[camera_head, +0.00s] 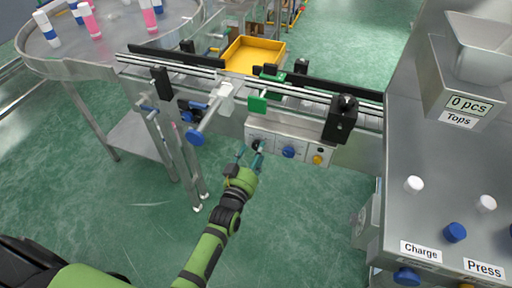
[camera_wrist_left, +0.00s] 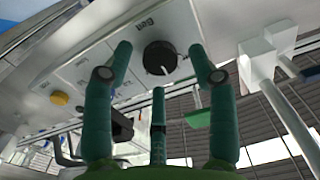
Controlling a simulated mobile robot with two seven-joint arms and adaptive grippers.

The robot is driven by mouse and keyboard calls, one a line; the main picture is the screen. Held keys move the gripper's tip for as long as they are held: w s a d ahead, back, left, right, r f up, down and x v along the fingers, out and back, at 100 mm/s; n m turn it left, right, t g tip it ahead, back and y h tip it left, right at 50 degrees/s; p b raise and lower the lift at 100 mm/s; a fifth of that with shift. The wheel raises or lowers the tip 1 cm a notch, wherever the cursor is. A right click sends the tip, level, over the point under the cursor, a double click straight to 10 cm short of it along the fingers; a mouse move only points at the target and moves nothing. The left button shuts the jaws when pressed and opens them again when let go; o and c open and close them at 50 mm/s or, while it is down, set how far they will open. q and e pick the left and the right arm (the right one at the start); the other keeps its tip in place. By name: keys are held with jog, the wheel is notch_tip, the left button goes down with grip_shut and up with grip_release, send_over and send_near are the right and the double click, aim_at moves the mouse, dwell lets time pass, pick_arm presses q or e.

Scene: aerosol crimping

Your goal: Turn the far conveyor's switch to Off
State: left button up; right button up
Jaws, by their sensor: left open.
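The conveyor (camera_head: 300,92) runs across the head view, with a pale control panel (camera_head: 272,139) on its near side. A round black switch (camera_wrist_left: 159,57) with a white pointer mark sits on that panel, beside an upside-down label. In the head view the switch (camera_head: 256,144) is small and partly behind my fingers. My left gripper (camera_head: 249,154) is in front of the panel, fingers open and empty. In the left wrist view its fingertips lie either side of the switch; I cannot tell whether they touch it. My right gripper is not in view.
A blue knob (camera_head: 288,152) and a yellow knob (camera_head: 318,159) sit right of the switch. A blue handle (camera_head: 194,136) juts out at the left. A round table (camera_head: 90,60) with several bottles stands at the far left. A steel machine (camera_head: 440,150) fills the right side.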

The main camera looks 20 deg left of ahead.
pick_arm(q)
jog(key=shift+w, duration=0.9)
jog(key=c, duration=1.1)
jog(key=n, duration=0.9)
jog(key=shift+d+f+n, duration=0.1)
jog(key=shift+f+n, duration=0.05)
jog(key=shift+n, duration=0.25)
jog(key=shift+c, duration=0.2)
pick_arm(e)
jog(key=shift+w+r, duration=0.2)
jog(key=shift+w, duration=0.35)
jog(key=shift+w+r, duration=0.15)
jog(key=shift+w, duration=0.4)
pick_arm(q)
jog(key=shift+s, duration=0.1)
jog(key=o, duration=1.1)
